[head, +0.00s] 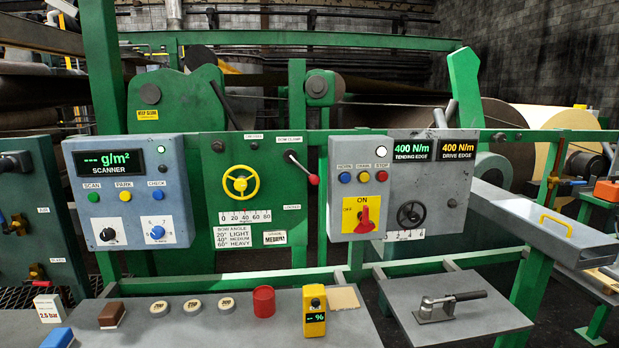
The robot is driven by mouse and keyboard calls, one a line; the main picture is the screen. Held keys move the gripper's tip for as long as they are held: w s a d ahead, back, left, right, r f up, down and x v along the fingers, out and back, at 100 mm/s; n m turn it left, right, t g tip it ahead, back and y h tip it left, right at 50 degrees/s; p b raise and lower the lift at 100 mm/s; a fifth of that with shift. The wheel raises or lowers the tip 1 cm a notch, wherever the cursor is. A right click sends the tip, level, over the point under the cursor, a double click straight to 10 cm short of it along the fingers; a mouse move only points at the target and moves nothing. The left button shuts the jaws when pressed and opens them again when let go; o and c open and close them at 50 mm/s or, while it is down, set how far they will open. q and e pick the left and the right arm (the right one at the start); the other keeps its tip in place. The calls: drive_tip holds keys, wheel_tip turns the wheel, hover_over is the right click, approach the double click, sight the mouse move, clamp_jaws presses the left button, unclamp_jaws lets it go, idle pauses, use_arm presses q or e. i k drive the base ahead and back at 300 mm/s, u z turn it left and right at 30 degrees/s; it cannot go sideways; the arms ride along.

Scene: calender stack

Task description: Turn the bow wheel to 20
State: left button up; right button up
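The yellow bow wheel (241,183) is mounted on the green panel (205,160) in the middle of the head view. Below it is a white scale (245,216) marked 0, 20, 40, 60, 80; I cannot make out its pointer reading. A lever with a red knob (313,179) slopes down to the right beside the wheel, under a small label that seems to read bow clamp. A bow angle sign (234,238) lists 20° light, 40° medium, 60° heavy. A card (275,238) reads medium. Neither gripper is in view.
A grey scanner box (130,190) stands left of the panel, and a grey control box (358,187) with a red switch stands right. The bench below holds a red cup (263,301), a yellow meter (314,311) and several round pieces. Space before the wheel looks clear.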

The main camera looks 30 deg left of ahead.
sight(240, 184)
drive_tip(key=u, duration=1.4)
drive_tip(key=k, duration=1.35)
drive_tip(key=z, duration=0.75)
drive_tip(key=i, duration=1.85)
drive_tip(key=u, duration=0.7)
